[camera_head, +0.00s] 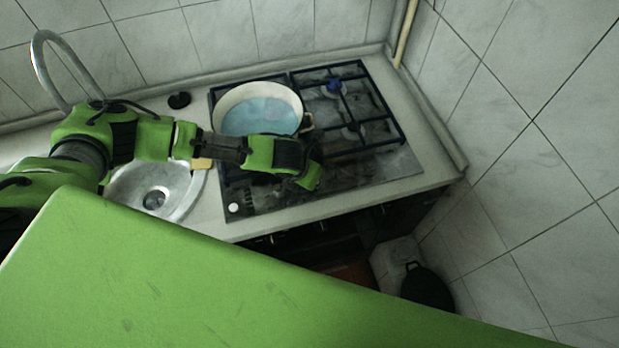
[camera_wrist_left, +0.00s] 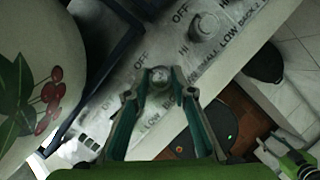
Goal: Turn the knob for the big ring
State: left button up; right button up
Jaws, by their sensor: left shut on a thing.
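The stove (camera_head: 385,172) is a black-grated hob with a pale control panel along its front edge. In the left wrist view, my left gripper (camera_wrist_left: 160,82) is shut on a knob (camera_wrist_left: 160,76) on the panel (camera_wrist_left: 185,55), beside OFF lettering. A second knob (camera_wrist_left: 205,27) stands farther along the panel, apart from the gripper. In the head view my left gripper (camera_head: 314,180) reaches down over the front of the stove, and its own hand hides the held knob. Green and grey parts at the lower right of the left wrist view may be my right gripper (camera_wrist_left: 296,163); its jaws are unclear.
A cream enamel pot (camera_head: 262,97) with bluish contents stands at the back left of the stove; its cherry pattern shows in the left wrist view (camera_wrist_left: 48,90). A round sink (camera_head: 180,200) lies left. A blue spot (camera_head: 333,86) shows at a rear burner. Tiled walls close the right.

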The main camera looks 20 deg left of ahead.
dwell(0.4)
pick_arm(q)
jog(key=o, duration=1.1)
jog(key=v, duration=1.2)
